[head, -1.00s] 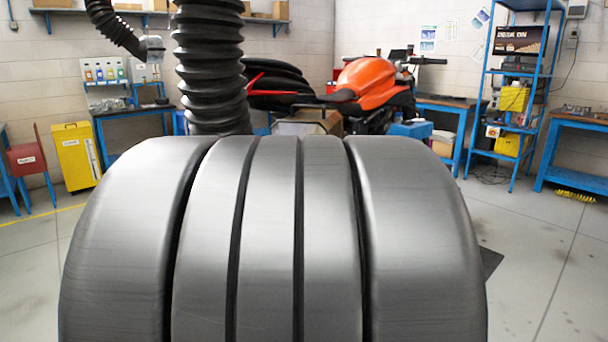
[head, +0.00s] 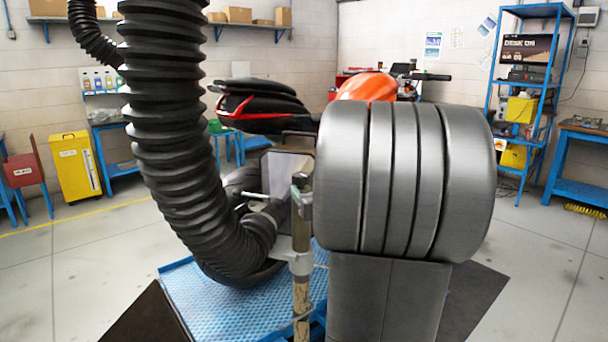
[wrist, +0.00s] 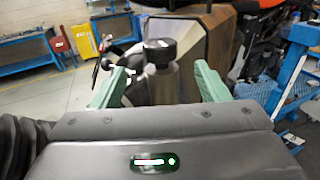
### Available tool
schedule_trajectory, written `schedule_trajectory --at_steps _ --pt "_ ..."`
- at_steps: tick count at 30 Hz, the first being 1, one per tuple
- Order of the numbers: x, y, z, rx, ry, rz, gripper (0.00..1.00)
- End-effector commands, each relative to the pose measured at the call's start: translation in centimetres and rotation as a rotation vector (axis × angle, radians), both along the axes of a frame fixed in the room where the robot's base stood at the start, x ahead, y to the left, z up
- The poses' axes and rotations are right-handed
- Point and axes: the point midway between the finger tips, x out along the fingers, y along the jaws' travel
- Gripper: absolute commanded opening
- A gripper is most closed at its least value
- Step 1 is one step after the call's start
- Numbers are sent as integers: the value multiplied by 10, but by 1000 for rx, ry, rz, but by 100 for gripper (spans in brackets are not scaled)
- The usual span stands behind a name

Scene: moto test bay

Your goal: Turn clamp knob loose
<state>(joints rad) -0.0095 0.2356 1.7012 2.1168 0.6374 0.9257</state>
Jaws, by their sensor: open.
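In the wrist view, a dark knob (wrist: 159,51) sits on top of an upright grey metal cylinder (wrist: 163,85). My gripper (wrist: 161,78) has its two pale green fingers apart, one at each side of the cylinder. Nothing is visibly gripped, and I cannot tell whether a finger touches. In the head view, a worn upright post (head: 302,275) with a dark clamp piece (head: 301,197) stands left of my large grey arm link. My gripper is hidden in the head view.
A thick black corrugated hose (head: 165,120) hangs down and curves towards the post. An orange motorcycle (head: 367,86) stands behind on a blue platform (head: 205,305). A yellow cabinet (head: 76,167) and blue shelving (head: 540,90) stand by the walls. Open floor lies at both sides.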

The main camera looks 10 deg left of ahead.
Motion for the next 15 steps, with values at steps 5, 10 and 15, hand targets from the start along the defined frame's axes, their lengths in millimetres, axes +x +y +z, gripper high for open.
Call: schedule_trajectory --at_steps 5,10,15 --pt "30 19 0 -1 1 3 68" --pt "58 36 1 -2 1 3 68" --pt "79 48 1 -2 1 2 68"
